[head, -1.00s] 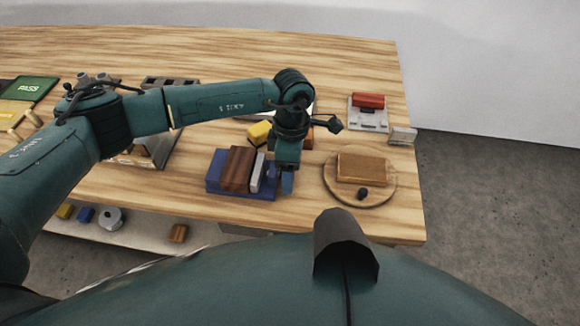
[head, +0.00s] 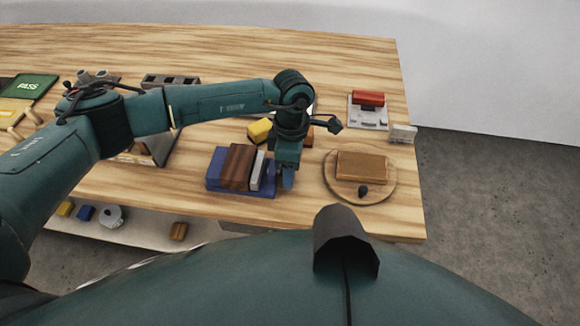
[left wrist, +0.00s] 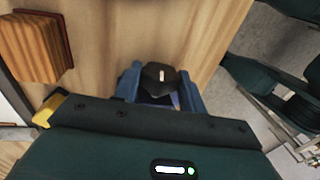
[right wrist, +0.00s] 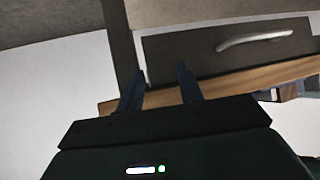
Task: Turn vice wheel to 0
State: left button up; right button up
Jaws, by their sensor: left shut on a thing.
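The blue vice (head: 214,180) stands on the wooden table with a dark brown block (head: 238,167) and a pale grey jaw plate (head: 258,170) on it. My left gripper (head: 288,183) points down at the vice's right end. In the left wrist view its blue fingers (left wrist: 160,88) are shut on the vice wheel, a dark knob (left wrist: 158,70) with a short white mark on top. In the head view the wheel is hidden by the gripper. My right gripper (right wrist: 161,72) is open and empty in the right wrist view, before a dark drawer front.
A round wooden board (head: 384,191) with a tan block (head: 362,166) and a small dark knob (head: 363,190) lies right of the vice. A yellow block (head: 259,130) is behind the vice. A grey device with a red top (head: 369,98) stands at the back right. The drawer front (right wrist: 220,50) has a metal handle.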

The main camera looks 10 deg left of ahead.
jog(key=shift+f, duration=0.2)
